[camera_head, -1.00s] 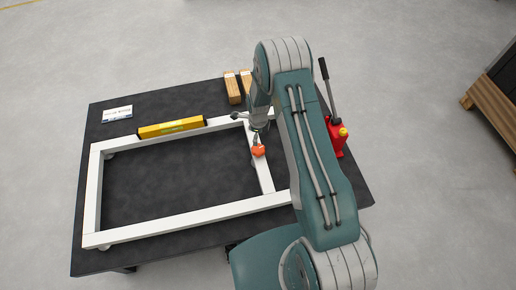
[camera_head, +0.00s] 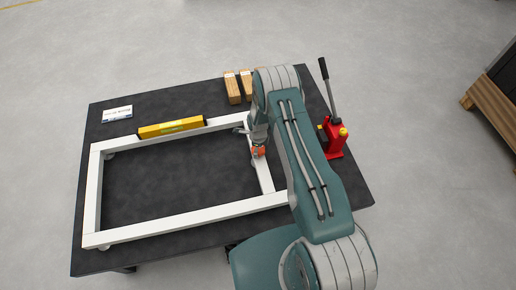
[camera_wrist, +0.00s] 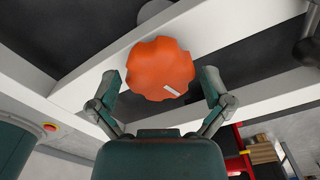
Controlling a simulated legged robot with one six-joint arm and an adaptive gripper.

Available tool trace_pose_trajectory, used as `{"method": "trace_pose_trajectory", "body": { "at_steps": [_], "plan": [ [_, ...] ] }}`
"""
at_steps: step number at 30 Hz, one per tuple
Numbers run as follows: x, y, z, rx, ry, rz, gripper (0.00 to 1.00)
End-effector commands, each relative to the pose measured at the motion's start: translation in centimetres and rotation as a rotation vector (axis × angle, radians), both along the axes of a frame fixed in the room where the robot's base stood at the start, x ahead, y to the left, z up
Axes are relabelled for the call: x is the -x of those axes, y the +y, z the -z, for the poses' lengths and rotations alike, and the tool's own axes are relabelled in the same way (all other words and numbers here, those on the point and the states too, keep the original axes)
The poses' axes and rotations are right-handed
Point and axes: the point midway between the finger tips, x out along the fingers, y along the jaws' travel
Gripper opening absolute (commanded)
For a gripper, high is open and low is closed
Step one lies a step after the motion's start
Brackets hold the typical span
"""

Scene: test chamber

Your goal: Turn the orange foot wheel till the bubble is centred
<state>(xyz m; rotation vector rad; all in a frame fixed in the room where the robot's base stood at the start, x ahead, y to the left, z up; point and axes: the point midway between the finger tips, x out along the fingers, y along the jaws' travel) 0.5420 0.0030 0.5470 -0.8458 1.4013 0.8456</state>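The orange foot wheel (camera_wrist: 160,62) is lobed, with a white mark near its lower edge in the wrist view. In the head view the wheel (camera_head: 259,153) is partly hidden by my gripper at the frame's right side. My gripper (camera_wrist: 160,82) is open, with one finger on each side of the wheel. Small gaps seem to show between fingers and wheel; I cannot tell whether either touches. The white frame (camera_head: 190,214) lies on the dark table. A yellow spirit level (camera_head: 158,131) rests on its far bar. Its bubble is too small to read.
A red jack (camera_head: 334,138) with an upright handle stands on the table right of my arm. Two wooden blocks (camera_head: 232,89) lie at the back edge. A white card (camera_head: 117,113) lies at the back left. A wooden pallet (camera_head: 492,112) stands on the floor at right.

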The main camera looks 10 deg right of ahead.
Motion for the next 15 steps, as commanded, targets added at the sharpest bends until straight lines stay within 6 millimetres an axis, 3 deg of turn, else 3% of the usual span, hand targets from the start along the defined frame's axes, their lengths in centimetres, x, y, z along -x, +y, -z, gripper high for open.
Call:
{"method": "trace_pose_trajectory", "body": {
  "at_steps": [1, 4, 15],
  "plan": [
    [0.00, 0.00, -0.01, 0.000, 0.000, 0.000, 0.73],
    [0.00, 0.00, -0.01, 0.000, 0.000, 0.000, 0.29],
    [-0.04, -0.02, 0.03, 0.000, 0.000, -0.023, 0.29]
  ]
}}
